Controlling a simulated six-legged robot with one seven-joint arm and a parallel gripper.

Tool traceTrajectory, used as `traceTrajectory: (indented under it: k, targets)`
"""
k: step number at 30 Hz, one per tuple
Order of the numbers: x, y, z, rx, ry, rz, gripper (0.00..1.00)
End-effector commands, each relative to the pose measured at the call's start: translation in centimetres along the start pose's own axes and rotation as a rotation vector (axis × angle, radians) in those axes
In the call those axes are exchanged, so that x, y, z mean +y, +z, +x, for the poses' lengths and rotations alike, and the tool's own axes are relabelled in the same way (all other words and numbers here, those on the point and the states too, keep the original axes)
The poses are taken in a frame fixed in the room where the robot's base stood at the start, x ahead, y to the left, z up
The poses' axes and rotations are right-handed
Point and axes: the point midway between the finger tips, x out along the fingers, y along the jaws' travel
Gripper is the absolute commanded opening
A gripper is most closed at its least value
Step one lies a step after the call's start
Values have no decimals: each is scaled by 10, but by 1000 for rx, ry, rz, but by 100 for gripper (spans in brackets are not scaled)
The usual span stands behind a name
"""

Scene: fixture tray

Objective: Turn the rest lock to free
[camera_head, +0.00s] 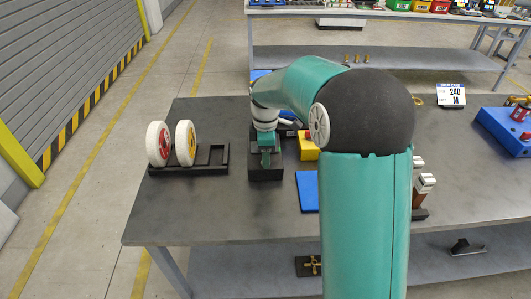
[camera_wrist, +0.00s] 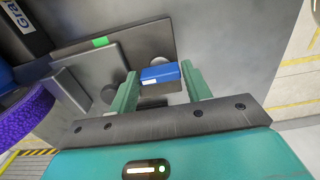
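My gripper (camera_wrist: 160,80) points down, with its two green fingers apart. Between the fingertips in the wrist view is a small blue block with a white strip (camera_wrist: 160,73), which may be the lock's handle. The fingers stand close on both sides of it, and I cannot see clear contact. A dark grey plate (camera_wrist: 140,34) with a green mark (camera_wrist: 100,42) lies by it. In the head view my gripper (camera_head: 265,158) is over a black block-like fixture (camera_head: 265,174) on the table. My arm and gripper hide most of that fixture, and the lock's setting cannot be read.
A black rack (camera_head: 213,168) with a red-hubbed wheel (camera_head: 158,144) and a yellow-hubbed wheel (camera_head: 186,142) stands left. A yellow box with a red top (camera_head: 308,150) and a blue plate (camera_head: 307,191) are right of my gripper. The table's (camera_head: 190,215) front left is clear.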

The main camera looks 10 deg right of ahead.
Motion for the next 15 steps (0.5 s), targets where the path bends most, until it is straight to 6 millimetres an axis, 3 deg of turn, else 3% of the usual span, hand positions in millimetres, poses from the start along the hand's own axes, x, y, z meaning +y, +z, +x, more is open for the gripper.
traceTrajectory:
  k: [1, 4, 15]
  targets:
    - [0, 0, 0, 0, 0, 0, 38]
    - [0, 0, 0, 0, 0, 0, 21]
    - [0, 0, -1, 0, 0, 46, 21]
